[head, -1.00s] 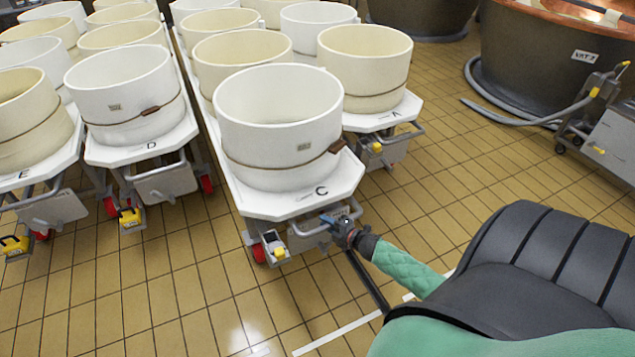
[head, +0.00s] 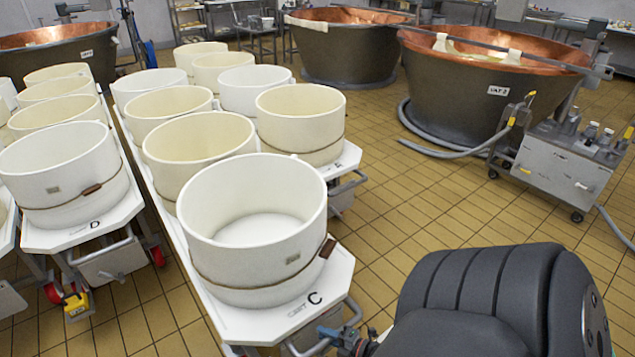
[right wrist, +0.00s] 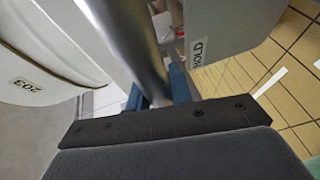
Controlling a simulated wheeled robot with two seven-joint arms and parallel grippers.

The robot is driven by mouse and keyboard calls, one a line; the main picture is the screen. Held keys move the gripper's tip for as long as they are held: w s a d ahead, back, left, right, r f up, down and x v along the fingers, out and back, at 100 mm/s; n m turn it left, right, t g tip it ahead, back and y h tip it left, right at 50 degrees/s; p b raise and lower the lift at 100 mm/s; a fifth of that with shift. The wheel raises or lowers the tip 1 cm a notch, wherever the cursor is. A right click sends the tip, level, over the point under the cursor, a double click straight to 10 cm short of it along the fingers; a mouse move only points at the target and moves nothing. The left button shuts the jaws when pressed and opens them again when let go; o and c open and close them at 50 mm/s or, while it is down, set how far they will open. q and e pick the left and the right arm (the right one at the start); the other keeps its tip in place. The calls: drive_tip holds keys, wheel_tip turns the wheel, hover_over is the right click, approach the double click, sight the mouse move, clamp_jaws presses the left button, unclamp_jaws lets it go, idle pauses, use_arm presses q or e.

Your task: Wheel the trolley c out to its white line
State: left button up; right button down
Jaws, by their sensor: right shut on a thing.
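Trolley c (head: 335,290) is a white board on a grey frame, marked C at its near corner. It carries round cream tubs, the nearest (head: 252,225) strapped with a brown buckle. My right gripper (head: 350,342) is at its near end, at the picture's bottom edge, mostly cut off. In the right wrist view, the blue fingers of my right gripper (right wrist: 158,90) are closed around a metal handle bar (right wrist: 135,40). A white line (right wrist: 270,82) shows on the floor there; the head view does not show it. My left gripper is not in view.
Trolley D (head: 85,238) stands close on the left with a narrow gap. Another trolley (head: 345,165) stands close behind on the right. Copper vats (head: 480,105) and a grey wheeled cart (head: 560,165) stand farther off. Tiled floor (head: 410,205) is clear between them.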

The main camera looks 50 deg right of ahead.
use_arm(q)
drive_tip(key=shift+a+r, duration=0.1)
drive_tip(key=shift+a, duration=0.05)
use_arm(e)
drive_tip(key=shift+s+a+f, duration=0.1)
drive_tip(key=shift+s+a, duration=0.1)
drive_tip(key=shift+s, duration=0.45)
drive_tip(key=c, duration=1.3)
unclamp_jaws()
drive_tip(key=shift+o, duration=0.2)
drive_tip(key=shift+s+d, duration=0.15)
drive_tip(key=shift+s, duration=0.45)
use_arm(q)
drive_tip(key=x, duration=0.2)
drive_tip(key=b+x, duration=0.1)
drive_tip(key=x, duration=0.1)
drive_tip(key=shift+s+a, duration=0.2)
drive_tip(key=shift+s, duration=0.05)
use_arm(e)
drive_tip(key=v, duration=0.6)
drive_tip(key=shift+s+r, duration=0.25)
